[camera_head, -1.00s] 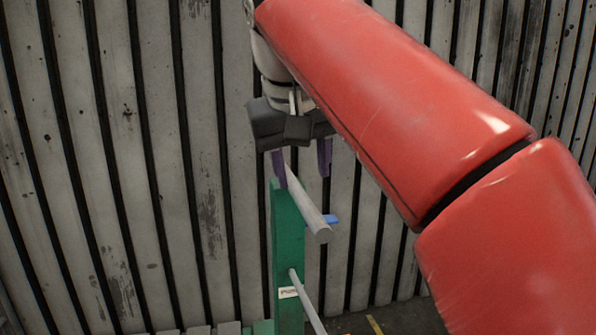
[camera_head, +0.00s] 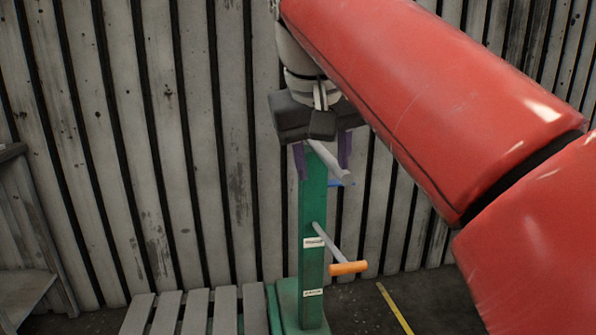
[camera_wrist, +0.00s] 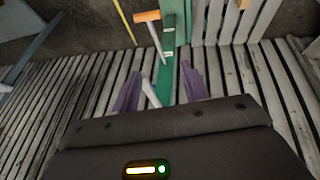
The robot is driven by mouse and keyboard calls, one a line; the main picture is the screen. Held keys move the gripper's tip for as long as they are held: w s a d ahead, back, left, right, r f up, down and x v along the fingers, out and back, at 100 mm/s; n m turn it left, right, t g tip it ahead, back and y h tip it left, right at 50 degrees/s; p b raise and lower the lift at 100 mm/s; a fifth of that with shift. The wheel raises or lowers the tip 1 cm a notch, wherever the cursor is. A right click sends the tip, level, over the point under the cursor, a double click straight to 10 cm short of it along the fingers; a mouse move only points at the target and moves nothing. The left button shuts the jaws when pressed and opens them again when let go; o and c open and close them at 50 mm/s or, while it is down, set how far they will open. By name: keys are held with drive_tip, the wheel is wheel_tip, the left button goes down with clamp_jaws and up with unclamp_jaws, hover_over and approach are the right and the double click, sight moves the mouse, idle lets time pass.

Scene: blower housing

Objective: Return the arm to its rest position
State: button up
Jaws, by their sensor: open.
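My gripper (camera_head: 323,162) hangs at the top of a green post (camera_head: 313,215), its two purple fingers pointing down and apart. It is also in the wrist view (camera_wrist: 160,86). A bare grey upper peg (camera_head: 333,163) on the post shows between the fingers in the head view and, in part, in the wrist view (camera_wrist: 151,93). I see nothing held. Whether the fingers touch the peg or post I cannot tell. My red arm reaches in from the right and hides the wall behind it.
A lower peg with an orange end (camera_head: 348,268) and a blue peg (camera_head: 341,183) stick out from the post. A slatted grey pallet (camera_head: 195,312) lies left of the post's base. A grey shelf (camera_head: 25,290) is at far left. A ribbed wall (camera_head: 150,130) stands behind.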

drive_tip(key=s+d+f+m, duration=0.1)
drive_tip(key=s+d+f, duration=0.3)
drive_tip(key=f, duration=0.6)
drive_tip(key=s+d+f, duration=0.4)
drive_tip(key=s+f, duration=0.1)
drive_tip(key=f, duration=0.4)
drive_tip(key=s+d+f+m+y, duration=0.1)
drive_tip(key=s+d+f, duration=0.3)
drive_tip(key=f, duration=0.6)
drive_tip(key=shift+s+f+m+t, duration=0.3)
drive_tip(key=shift+s+t, duration=0.1)
drive_tip(key=shift+s, duration=0.15)
